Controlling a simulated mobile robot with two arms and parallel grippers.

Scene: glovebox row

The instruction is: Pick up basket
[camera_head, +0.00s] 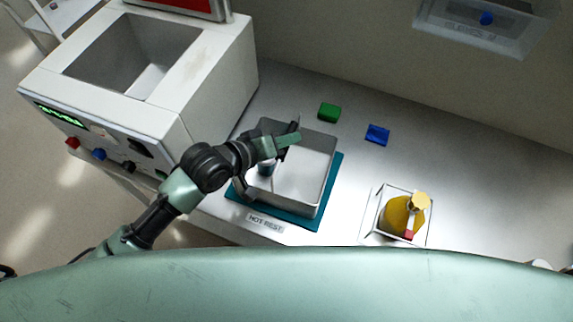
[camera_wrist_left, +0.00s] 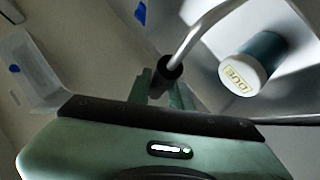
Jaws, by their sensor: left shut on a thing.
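The basket (camera_head: 312,168) is a grey metal, open-topped box on a teal mat (camera_head: 335,190) marked "HOT REST". A jar (camera_head: 266,169) stands inside it at the left, partly hidden by my arm. In the left wrist view the jar (camera_wrist_left: 243,68) has a teal body and a white lid with a label. My left gripper (camera_head: 289,142) is over the basket's left part. In the left wrist view, my left gripper (camera_wrist_left: 161,88) is shut on the black grip of the basket's handle (camera_wrist_left: 188,42), a bent metal rod. My right gripper is not in view.
A white machine (camera_head: 222,85) with an open well stands close at the left. A green block (camera_head: 329,111) and a blue block (camera_head: 377,134) lie behind the basket. A white tray (camera_head: 372,225) with a yellow bottle (camera_head: 399,218) is at the right. A clear bin (camera_head: 450,35) is at the back.

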